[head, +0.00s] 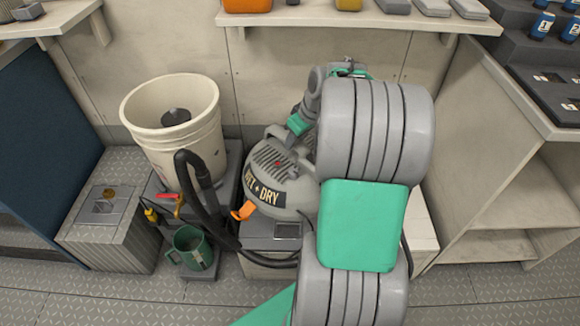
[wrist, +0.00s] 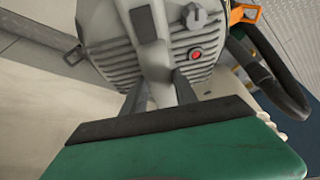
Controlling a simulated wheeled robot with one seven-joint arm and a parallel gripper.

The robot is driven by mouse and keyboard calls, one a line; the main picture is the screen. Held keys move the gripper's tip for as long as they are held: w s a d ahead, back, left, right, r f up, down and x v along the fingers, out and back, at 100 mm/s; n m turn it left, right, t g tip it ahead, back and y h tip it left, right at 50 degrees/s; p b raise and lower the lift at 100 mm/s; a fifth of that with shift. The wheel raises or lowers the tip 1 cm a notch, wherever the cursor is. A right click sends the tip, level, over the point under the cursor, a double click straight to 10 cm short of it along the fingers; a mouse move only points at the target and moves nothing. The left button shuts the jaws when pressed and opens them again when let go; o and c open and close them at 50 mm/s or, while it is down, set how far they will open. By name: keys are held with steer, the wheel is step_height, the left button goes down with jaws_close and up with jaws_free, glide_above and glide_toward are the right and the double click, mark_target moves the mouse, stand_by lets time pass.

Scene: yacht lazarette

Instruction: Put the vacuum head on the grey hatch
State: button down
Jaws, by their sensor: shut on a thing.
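The vacuum head (head: 277,182) is a grey dome with vents, a red button and a WET + DRY label. It stands in the middle of the head view above a grey base (head: 262,236); I cannot tell whether it touches it. My gripper (head: 287,138) reaches down over its top and is shut on its handle. The wrist view shows the vacuum head (wrist: 155,50) close up, with my gripper (wrist: 161,88) at the handle. A grey hatch (head: 102,208) with a brass fitting tops a ribbed block at the left. My arm hides the vacuum's right side.
A cream bucket (head: 150,120) stands behind and left of the vacuum head. A black hose (head: 212,215) curves between them. A green mug (head: 192,250) stands in front on a low grey stand. Shelves line the back wall, and a cabinet (head: 510,200) stands at the right.

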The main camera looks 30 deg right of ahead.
mark_target(313, 141)
steer(key=d+f, duration=0.1)
steer(key=d, duration=0.1)
steer(key=d+f+b, duration=0.1)
steer(key=d, duration=0.2)
steer(key=d+f+b, duration=0.1)
steer(key=d, duration=0.2)
steer(key=shift+w+d+f, duration=0.1)
steer(key=shift+w+f, duration=0.1)
steer(key=shift+w, duration=0.05)
steer(key=d+f+b, duration=0.1)
steer(key=d+f, duration=0.1)
steer(key=d+f+b, duration=0.1)
steer(key=d+f, duration=0.1)
steer(key=f, duration=0.1)
steer(key=shift+w+d, duration=0.2)
steer(key=shift+d, duration=0.1)
steer(key=shift+d+f, duration=0.15)
steer(key=shift+d+f+b, duration=0.2)
steer(key=shift+f+b, duration=0.95)
steer(key=shift+f, duration=0.75)
steer(key=c, duration=1)
jaws_free()
steer(key=shift+s+a+f, duration=0.1)
steer(key=shift+f, duration=0.05)
steer(key=shift+o, duration=0.2)
